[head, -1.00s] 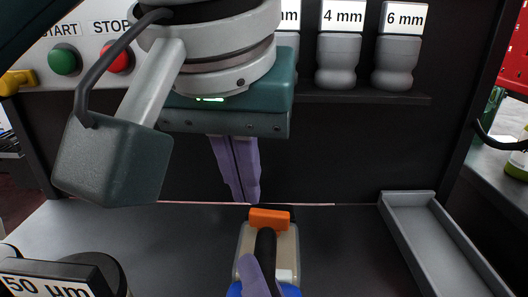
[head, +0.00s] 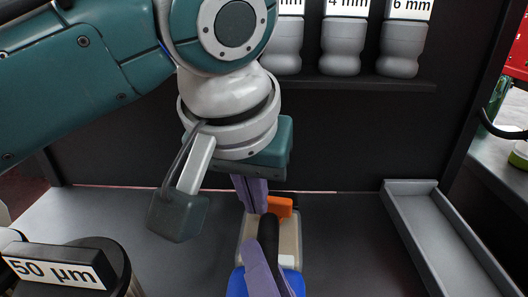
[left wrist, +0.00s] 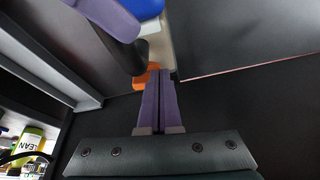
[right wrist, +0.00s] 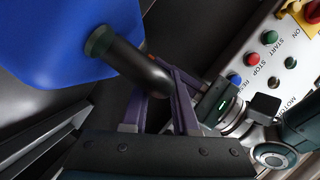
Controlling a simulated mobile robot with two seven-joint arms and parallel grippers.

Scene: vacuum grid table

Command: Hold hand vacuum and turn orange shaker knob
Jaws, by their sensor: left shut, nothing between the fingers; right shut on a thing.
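The hand vacuum lies on the table with a beige body (head: 288,240), a blue part (head: 290,277) and a black handle (head: 268,240). The orange knob (head: 281,206) is at its far end; it also shows in the left wrist view (left wrist: 142,80). My left gripper (head: 262,212) points down with its purple fingers shut and empty, right beside the knob; whether they touch it I cannot tell. My right gripper (right wrist: 160,80) is shut on the black handle (right wrist: 135,65), with the blue part (right wrist: 65,40) at upper left in the right wrist view.
A grey tray (head: 412,183) lies on the table to the right. A round container labelled 50 µm (head: 60,268) stands at the front left. A shelf with labelled grey jars (head: 343,50) is on the back panel.

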